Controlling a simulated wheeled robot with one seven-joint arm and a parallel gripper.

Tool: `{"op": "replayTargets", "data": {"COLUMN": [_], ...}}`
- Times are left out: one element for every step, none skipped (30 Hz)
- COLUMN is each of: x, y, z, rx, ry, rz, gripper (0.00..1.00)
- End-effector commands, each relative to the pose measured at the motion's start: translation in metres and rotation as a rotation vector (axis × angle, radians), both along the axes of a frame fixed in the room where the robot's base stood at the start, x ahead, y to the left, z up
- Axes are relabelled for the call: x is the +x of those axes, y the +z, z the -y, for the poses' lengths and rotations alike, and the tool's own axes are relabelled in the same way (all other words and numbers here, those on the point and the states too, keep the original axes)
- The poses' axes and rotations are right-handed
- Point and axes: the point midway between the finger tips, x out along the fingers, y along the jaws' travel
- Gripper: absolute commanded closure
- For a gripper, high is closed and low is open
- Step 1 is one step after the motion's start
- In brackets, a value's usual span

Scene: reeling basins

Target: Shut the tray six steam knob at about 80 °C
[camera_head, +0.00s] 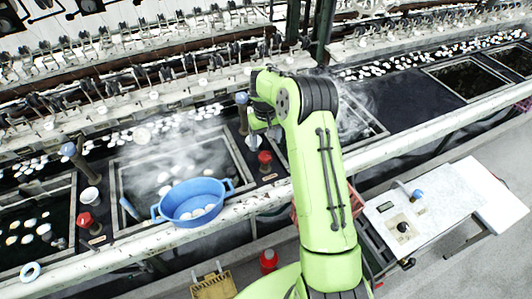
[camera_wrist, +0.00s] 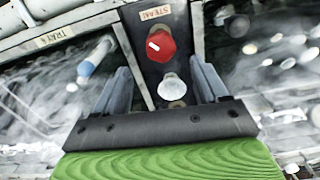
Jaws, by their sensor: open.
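A red steam knob (camera_wrist: 160,45) with a white pointer mark sits on a dark panel below a plate reading STEAM in the wrist view. A nearby label (camera_wrist: 53,37) reads TRAY, its number too blurred to be sure. The red knob also shows in the head view (camera_head: 265,158). A white knob (camera_wrist: 171,88) sits beside it on the panel. My gripper (camera_wrist: 160,68) is open and empty, its two fingers apart on either side of the panel, with the red knob just beyond the tips. In the head view my gripper (camera_head: 263,126) hangs over the panel. No temperature reading is legible.
Steam rises over the basin (camera_head: 119,205) left of the panel, where cocoons float. A blue bowl (camera_head: 195,201) with pale cocoons sits at its front edge. Another red knob (camera_head: 86,220) is farther left.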

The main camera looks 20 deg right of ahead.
Motion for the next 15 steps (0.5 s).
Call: {"op": "replayTargets", "data": {"x": [-0.001,-0.001,-0.001,-0.001,-0.001,-0.001,0.0,0.0,0.0,0.0,0.0,0.0,0.0,0.0,0.0], "y": [-0.015,-0.022,-0.031,-0.037,-0.043,-0.05,-0.054,-0.058,-0.062,-0.064,-0.065,-0.067,-0.067,-0.067,-0.067], "z": [0.0,-0.001,-0.001,-0.001,-0.001,-0.001,0.0,-0.001,-0.001,0.0,0.0,0.0,0.0,0.0,0.0], "rx": [0.002,0.002,0.002,0.002,0.002,0.002,0.001,0.001,0.001,0.001,0.0,0.0,0.0,0.0,0.0], "ry": [0.0,0.001,0.001,0.001,0.001,0.001,0.001,0.001,0.001,0.001,0.001,0.001,0.001,0.001,0.001], "rz": [-0.006,-0.005,-0.004,-0.004,-0.003,-0.003,-0.001,-0.002,-0.001,0.0,0.001,0.001,0.001,0.001,0.001], "gripper": [0.27,0.27,0.27,0.27,0.27,0.27,0.27,0.27,0.27,0.27,0.27,0.27,0.27,0.27,0.27]}}
